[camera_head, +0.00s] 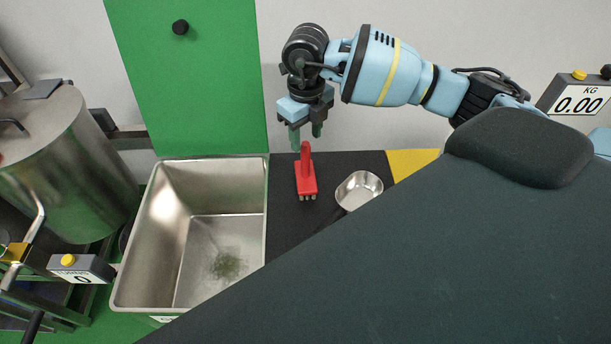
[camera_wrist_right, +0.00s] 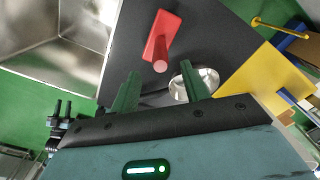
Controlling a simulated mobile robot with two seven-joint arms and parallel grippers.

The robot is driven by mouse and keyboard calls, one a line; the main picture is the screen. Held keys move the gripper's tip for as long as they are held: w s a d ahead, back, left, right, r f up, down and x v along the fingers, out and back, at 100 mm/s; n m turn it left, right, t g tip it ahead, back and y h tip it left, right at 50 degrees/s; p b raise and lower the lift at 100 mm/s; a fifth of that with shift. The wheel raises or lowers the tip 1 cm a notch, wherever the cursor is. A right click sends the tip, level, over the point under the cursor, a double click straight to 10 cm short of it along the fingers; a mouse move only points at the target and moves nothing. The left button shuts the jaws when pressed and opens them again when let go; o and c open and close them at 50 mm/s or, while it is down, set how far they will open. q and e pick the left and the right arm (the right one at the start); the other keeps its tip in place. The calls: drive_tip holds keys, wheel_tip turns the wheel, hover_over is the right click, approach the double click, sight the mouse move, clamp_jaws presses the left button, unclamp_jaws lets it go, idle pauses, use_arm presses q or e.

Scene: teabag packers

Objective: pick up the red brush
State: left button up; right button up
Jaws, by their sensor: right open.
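The red brush (camera_head: 306,176) rests on the black worktop, its handle pointing up and its pale bristles showing at the near edge. My right gripper (camera_head: 306,140) is open and empty, with green fingers just above and behind the brush handle in the head view. In the right wrist view, the brush (camera_wrist_right: 161,38) lies beyond the two green fingertips (camera_wrist_right: 164,85), apart from them, with the round end of its handle facing the camera. My left gripper is not in either view.
A steel bin (camera_head: 190,190) with a little green tea at its bottom stands left of the brush. A small metal scoop (camera_head: 358,188) lies close on the right. A yellow patch (camera_head: 411,161) marks the worktop further right. A large steel drum (camera_head: 60,150) stands far left.

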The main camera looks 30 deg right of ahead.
sight(306, 144)
drive_tip(key=shift+w+f, duration=0.1)
drive_tip(key=shift+f, duration=2.45)
clamp_jaws()
